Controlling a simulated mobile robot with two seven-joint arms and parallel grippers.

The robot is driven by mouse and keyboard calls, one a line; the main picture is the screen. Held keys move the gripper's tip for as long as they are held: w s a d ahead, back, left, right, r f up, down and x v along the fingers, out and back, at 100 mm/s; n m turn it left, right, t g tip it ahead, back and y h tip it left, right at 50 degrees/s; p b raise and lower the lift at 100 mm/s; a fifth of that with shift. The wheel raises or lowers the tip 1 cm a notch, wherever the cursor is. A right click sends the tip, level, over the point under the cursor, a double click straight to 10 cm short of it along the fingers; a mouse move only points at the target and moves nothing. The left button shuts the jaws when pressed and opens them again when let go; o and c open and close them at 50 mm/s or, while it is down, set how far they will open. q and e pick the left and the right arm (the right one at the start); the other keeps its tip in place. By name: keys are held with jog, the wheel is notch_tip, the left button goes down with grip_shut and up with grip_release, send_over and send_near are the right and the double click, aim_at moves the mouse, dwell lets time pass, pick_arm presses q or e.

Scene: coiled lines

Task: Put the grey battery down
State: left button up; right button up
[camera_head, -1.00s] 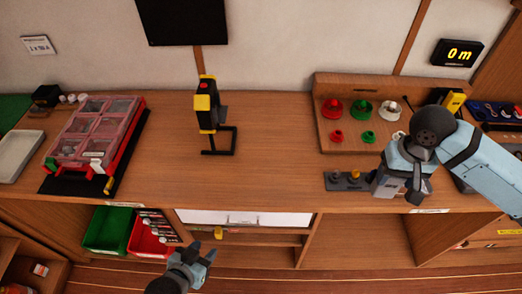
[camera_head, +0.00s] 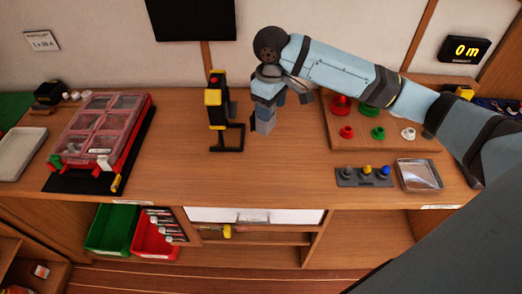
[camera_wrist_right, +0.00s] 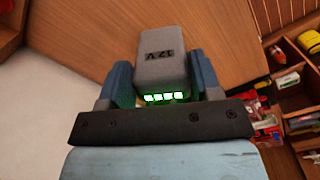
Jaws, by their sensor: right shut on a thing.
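The grey battery (camera_head: 264,121) hangs below my right gripper (camera_head: 267,101) in the head view, just right of a black and yellow stand with a red top (camera_head: 215,106). In the right wrist view my right gripper (camera_wrist_right: 160,84) is shut on the battery (camera_wrist_right: 161,62), with one blue finger on each side. My left gripper is not in view.
A bare stretch of the wooden worktop (camera_head: 280,165) lies in front of the battery. A red case with clear lids (camera_head: 92,125) is at the left. A wooden rack (camera_head: 385,143) with red and green spools, a grey strip (camera_head: 362,182) with coloured knobs and a metal tray (camera_head: 420,175) are at the right.

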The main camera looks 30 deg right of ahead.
jog(key=w+d+r+n+b, duration=0.2)
jog(key=w+d+r+n, duration=0.2)
jog(key=w+d+n, duration=0.15)
jog(key=shift+n, duration=0.45)
jog(key=f, duration=0.6)
jog(key=f+p, duration=0.1)
jog(key=f, duration=1.2)
jog(key=shift+d+f, duration=0.25)
jog(key=shift+f, duration=0.15)
jog(key=o, duration=1.2)
jog(key=shift+f, duration=0.15)
notch_tip(320, 180, up, 12)
jog(key=shift+r+b, duration=0.2)
jog(key=shift+b, duration=0.1)
